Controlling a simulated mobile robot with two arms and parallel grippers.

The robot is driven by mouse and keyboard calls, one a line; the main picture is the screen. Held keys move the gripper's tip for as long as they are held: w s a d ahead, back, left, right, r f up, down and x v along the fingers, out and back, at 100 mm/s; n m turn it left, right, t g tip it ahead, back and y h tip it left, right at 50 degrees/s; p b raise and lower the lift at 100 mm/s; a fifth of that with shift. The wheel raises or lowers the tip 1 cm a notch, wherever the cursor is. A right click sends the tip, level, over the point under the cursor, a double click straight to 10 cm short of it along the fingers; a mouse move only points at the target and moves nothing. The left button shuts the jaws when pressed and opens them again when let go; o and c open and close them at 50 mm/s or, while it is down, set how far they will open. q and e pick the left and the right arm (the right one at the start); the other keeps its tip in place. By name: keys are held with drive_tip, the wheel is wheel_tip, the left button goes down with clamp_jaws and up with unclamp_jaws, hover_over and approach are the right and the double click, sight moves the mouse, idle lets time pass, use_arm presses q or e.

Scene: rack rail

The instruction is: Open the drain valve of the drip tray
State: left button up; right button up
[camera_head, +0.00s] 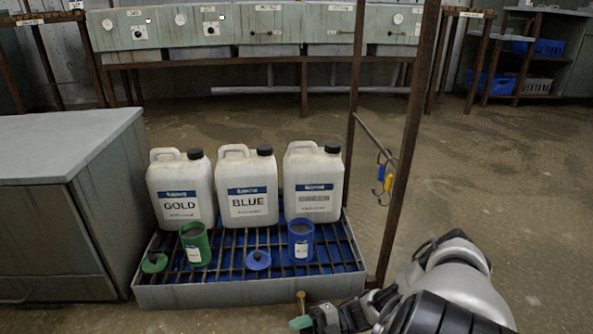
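The drip tray (215,294) is a low grey metal tray with a dark slatted grate over a blue inside, on the floor. A small brass-coloured upright piece (301,299) stands at its front edge, right of centre; it looks like part of the drain valve. My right gripper (312,321) comes in from the right and is at the bottom edge, just below the brass piece. A small green block shows at its tip; I cannot tell whether it is a fingertip or a valve handle. The finger opening is not clear. My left gripper is not in view.
Three white jugs stand at the tray's back; the left reads GOLD (180,190), the middle BLUE (247,188). Green (195,246) and blue (300,243) cups and loose caps sit on the grate. A grey cabinet (62,200) stands left, a rusty post (405,150) right. Floor behind is clear.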

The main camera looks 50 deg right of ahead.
drive_tip(key=shift+o, duration=1.1)
drive_tip(key=shift+d, duration=0.15)
drive_tip(key=p+v, duration=0.2)
drive_tip(key=v, duration=0.7)
drive_tip(key=shift+s+d+p, duration=0.2)
drive_tip(key=shift+s+p, duration=0.05)
drive_tip(key=shift+p, duration=0.15)
drive_tip(key=shift+s+d, duration=0.25)
drive_tip(key=shift+d, duration=0.1)
